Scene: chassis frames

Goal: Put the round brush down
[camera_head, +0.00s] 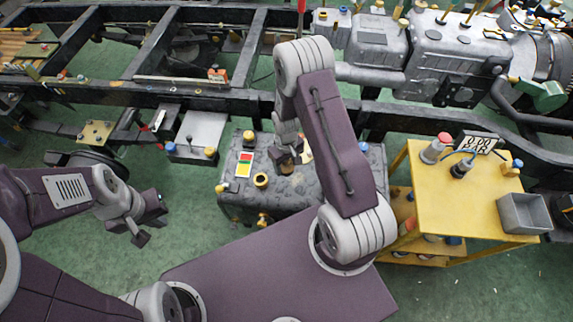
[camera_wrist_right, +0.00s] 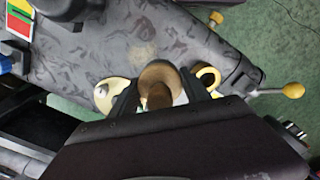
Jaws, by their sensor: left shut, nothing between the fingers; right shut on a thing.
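The round brush (camera_wrist_right: 158,78) has a brown round end and shows between the dark fingers of my right gripper (camera_wrist_right: 160,100) in the right wrist view. In the head view my right gripper (camera_head: 287,152) is over the top of the grey mottled tank (camera_head: 290,188). A small brown part of the brush (camera_head: 286,165) shows beneath it. My right gripper is shut on the brush; I cannot tell whether the brush touches the tank. My left gripper (camera_head: 146,222) is shut and empty, over the green floor at the left.
On the tank are a yellow ring (camera_head: 261,180) and a red, yellow and green label (camera_head: 244,164). A yellow cart (camera_head: 450,205) with bottles and a grey bin (camera_head: 524,213) stands at the right. The black chassis frame (camera_head: 200,95) and an engine (camera_head: 430,60) lie behind.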

